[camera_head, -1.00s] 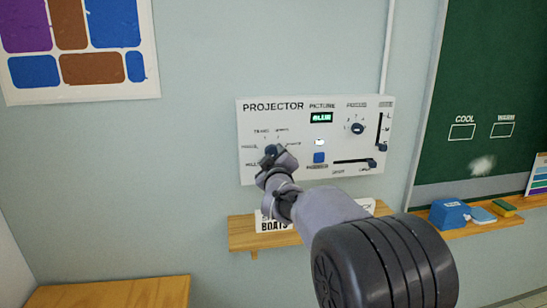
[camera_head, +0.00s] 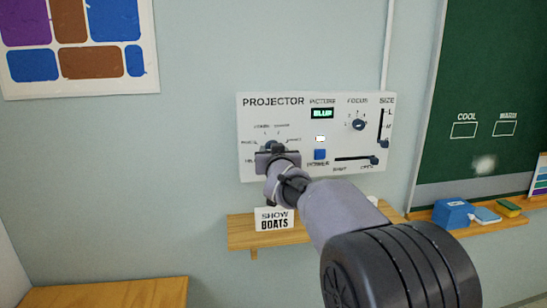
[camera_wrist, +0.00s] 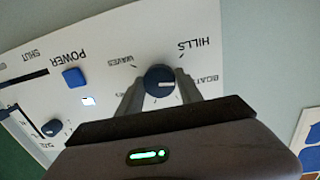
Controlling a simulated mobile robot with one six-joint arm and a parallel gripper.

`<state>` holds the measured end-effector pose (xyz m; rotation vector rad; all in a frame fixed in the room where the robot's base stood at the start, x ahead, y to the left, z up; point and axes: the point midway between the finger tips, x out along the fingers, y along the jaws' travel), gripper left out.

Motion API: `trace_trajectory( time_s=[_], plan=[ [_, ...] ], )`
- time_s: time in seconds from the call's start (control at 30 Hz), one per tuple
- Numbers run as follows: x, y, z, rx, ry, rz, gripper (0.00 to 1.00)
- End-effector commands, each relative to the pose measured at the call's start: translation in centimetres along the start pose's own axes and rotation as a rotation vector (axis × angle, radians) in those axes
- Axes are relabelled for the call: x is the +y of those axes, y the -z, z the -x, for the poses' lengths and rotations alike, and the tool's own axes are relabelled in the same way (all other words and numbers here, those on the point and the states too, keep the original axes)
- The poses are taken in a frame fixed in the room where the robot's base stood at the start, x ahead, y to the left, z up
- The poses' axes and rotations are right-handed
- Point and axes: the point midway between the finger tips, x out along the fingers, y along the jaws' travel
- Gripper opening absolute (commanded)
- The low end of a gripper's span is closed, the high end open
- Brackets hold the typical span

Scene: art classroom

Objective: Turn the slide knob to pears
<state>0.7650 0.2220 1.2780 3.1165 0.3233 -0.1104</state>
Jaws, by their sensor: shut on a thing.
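The slide knob (camera_wrist: 159,80) is a round dark blue knob with a white pointer line, low on the left of the white projector panel (camera_head: 220,0). In the wrist view the panel appears upside down, and the pointer line lies toward the right, on the BOATS side. The labels WAVES, HILLS and BOATS can be read around it; other labels are hidden or too small. My gripper (camera_wrist: 160,92) is shut on the knob, one finger on each side. In the head view my gripper (camera_head: 275,150) covers most of the knob.
The panel also holds a lit picture display (camera_head: 322,113), a focus knob (camera_head: 358,125), a blue power button (camera_head: 320,154) and two sliders. Below is a wooden shelf (camera_head: 241,238) with a SHOW BOATS card (camera_head: 274,220). A chalkboard (camera_head: 500,70) is at the right.

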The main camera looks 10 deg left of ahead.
Motion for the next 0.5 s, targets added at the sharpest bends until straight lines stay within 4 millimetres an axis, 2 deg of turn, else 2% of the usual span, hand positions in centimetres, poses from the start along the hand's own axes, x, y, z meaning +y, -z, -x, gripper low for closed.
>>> trace_trajectory(
  time_s=[0.5],
  plan=[
    [0.08,-0.18,-0.01,-0.035,0.034,-0.485,0.03]
  ],
)
